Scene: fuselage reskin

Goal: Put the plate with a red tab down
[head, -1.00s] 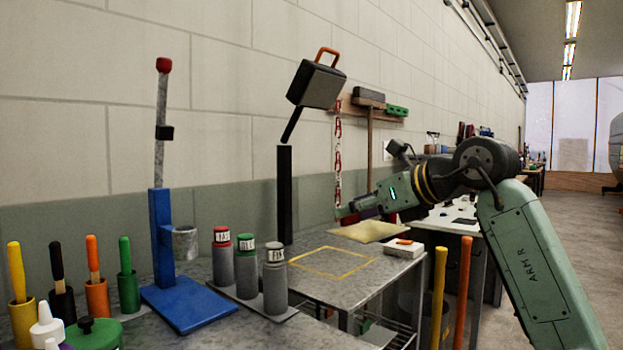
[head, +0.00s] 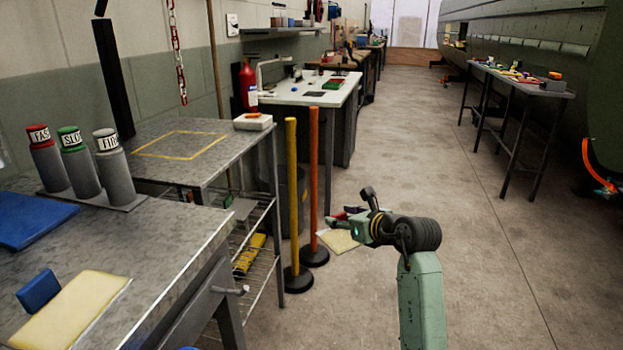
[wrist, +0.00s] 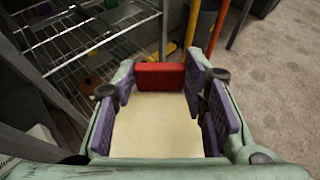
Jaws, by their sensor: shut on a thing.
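The plate with a red tab is a flat pale-yellow sheet (head: 340,241), held in the air over the floor aisle, right of the metal bench. My gripper (head: 345,217) is shut on it at the red tab side. In the wrist view the red tab (wrist: 160,76) lies between the purple finger pads of my gripper (wrist: 163,84), and the pale plate (wrist: 155,125) spreads below it. In the head view my gripper hides part of the tab and plate.
Yellow (head: 291,200) and orange (head: 314,180) posts stand between bench and gripper. A plate with a blue tab (head: 70,310) lies front left.

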